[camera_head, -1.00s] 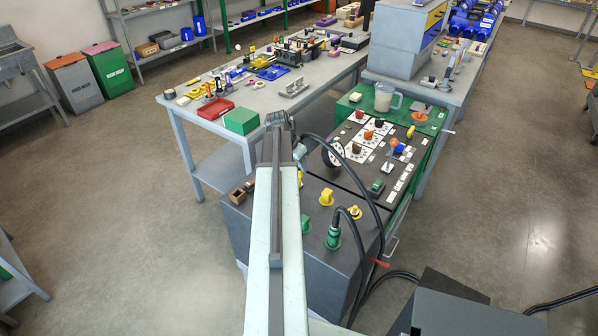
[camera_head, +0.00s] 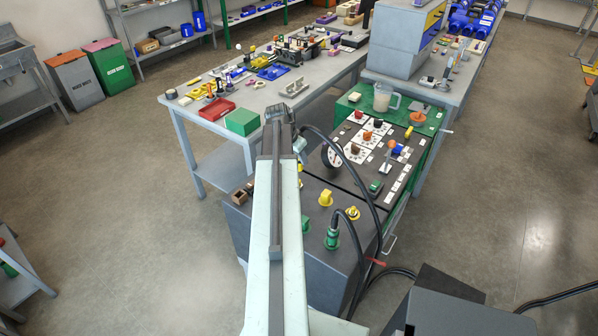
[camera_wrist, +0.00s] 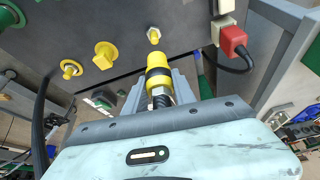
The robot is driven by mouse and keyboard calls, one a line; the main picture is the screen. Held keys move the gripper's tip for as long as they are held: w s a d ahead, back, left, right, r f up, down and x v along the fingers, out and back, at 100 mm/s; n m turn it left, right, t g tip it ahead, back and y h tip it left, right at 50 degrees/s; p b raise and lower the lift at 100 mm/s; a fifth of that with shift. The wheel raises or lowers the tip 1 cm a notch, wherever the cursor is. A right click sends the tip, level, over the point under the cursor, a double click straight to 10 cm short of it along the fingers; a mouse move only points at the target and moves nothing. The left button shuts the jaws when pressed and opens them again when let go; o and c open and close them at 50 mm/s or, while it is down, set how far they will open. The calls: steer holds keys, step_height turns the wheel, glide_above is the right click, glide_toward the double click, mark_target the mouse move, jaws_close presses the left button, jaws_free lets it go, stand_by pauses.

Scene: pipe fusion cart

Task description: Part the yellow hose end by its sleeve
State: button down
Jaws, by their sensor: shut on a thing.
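The yellow hose end (camera_wrist: 158,82) is in the middle of the wrist view, a yellow body with a black band, a metal nut and ribbed black hose below. My gripper (camera_wrist: 162,78) is shut on it, one finger on each side of its yellow sleeve. A yellow fitting (camera_wrist: 154,36) sits on the dark panel just beyond its front end. A narrow strip of panel seems to show between them, so they look apart. In the head view my arm hides the gripper and the hose end.
Two yellow fittings (camera_wrist: 105,55) (camera_wrist: 70,68) and a black hose (camera_wrist: 40,110) are to the left in the wrist view. A red plug (camera_wrist: 234,40) with a black cable is close on the right. A green connector (camera_head: 332,238) stands on the cart.

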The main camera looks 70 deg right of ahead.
steer(key=shift+r+p, duration=2.8)
steer(key=shift+r, duration=0.35)
steer(key=shift+f, duration=0.1)
